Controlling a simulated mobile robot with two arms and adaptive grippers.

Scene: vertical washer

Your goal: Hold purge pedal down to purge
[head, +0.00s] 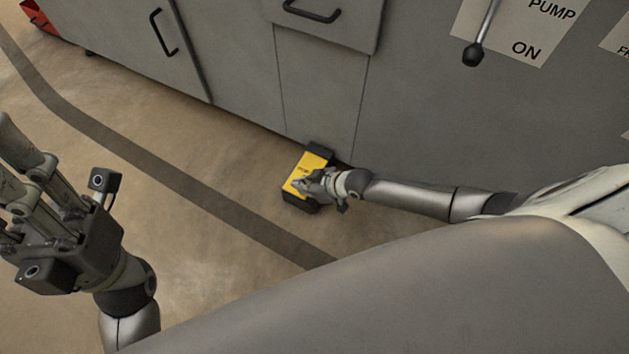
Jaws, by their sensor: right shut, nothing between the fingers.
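The purge pedal (312,163) is a yellow block with dark ends and small dark lettering, on the floor at the foot of the grey machine. My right gripper (307,185) is shut and empty, over the near right part of the pedal. It hides that part and appears to touch the yellow top; how far the pedal is pressed cannot be told. My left gripper (12,165) is at the left edge, well away from the pedal. Its fingers are partly cut off by the frame, so its opening is unclear.
The grey machine front (230,60) rises behind the pedal, with black handles (312,12). A lever with a black knob (473,54) hangs by a "PUMP ON" label (535,25). A dark stripe (190,187) crosses the tan floor (190,265), which is clear left of the pedal.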

